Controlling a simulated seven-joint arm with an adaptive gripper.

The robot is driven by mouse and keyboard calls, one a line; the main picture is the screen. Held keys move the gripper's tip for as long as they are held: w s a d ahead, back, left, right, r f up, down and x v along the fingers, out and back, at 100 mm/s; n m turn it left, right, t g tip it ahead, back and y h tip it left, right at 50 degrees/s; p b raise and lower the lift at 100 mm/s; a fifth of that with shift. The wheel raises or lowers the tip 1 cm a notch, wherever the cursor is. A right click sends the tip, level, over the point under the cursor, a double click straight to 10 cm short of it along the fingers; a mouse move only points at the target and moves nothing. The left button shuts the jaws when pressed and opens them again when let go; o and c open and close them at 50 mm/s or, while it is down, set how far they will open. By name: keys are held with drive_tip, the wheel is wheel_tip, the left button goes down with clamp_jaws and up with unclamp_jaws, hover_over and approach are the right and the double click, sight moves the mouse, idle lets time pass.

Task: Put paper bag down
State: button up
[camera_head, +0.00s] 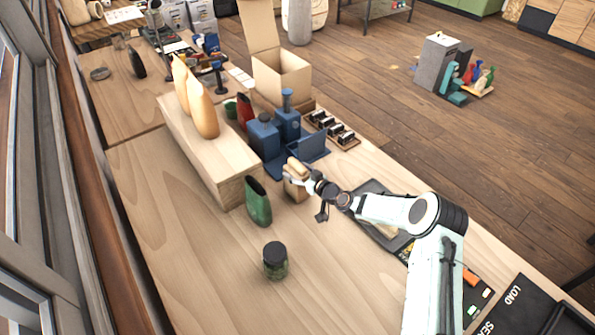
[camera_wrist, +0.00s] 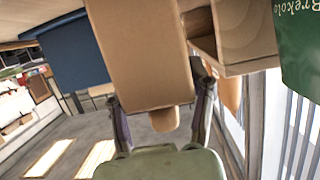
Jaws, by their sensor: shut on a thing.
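A small tan paper bag (camera_head: 296,188) is at the centre of the head view, over the table between the wooden block and my arm. My gripper (camera_head: 303,178) is shut on it. In the wrist view the paper bag (camera_wrist: 140,50) fills the upper middle, between the two fingers of my gripper (camera_wrist: 160,105). I cannot tell whether its base touches the table.
A green bag (camera_head: 257,202) stands left of the held bag, a dark-lidded jar (camera_head: 275,262) nearer the front. A wooden block (camera_head: 200,145) carries tan bags (camera_head: 203,110). Blue equipment (camera_head: 265,138) and a tray of small jars (camera_head: 345,141) stand behind. The front-left tabletop is clear.

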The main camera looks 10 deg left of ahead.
drive_tip(key=shift+f, duration=0.1)
drive_tip(key=o, duration=1.2)
drive_tip(key=shift+o, duration=0.2)
